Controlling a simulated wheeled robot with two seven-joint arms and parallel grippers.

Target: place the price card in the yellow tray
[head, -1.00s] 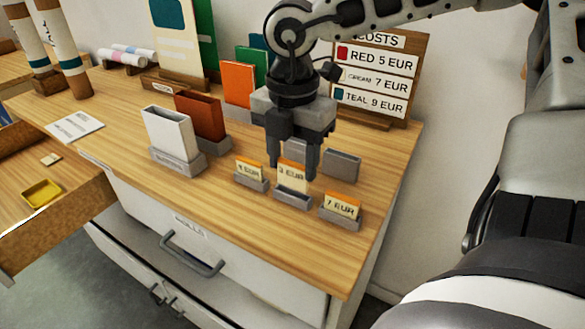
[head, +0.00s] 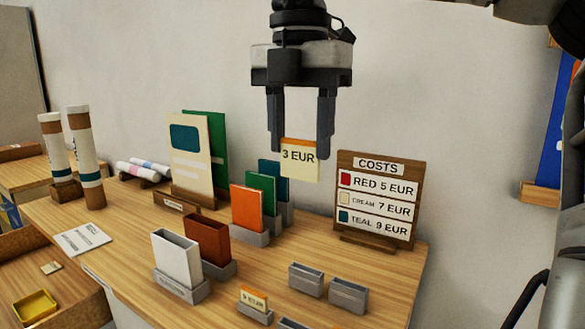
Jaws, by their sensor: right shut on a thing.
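My right gripper (head: 300,150) is shut on the 3 EUR price card (head: 299,164), a cream card with an orange top edge. It holds the card upright in the air, above the table and left of the costs board. The yellow tray (head: 35,307) is at the lower left corner, on a lower wooden surface, far from the card. The tray looks empty. Another price card (head: 253,299) stands in a small grey holder at the bottom of the view. My left gripper is not in view.
The costs board (head: 376,204) stands at the table's right. Empty grey holders (head: 348,295) stand before it. Orange (head: 247,209), green and teal cards, a white box (head: 176,256) and a brown box (head: 208,240) stand mid-table. Tall rolls (head: 86,158) stand at the left.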

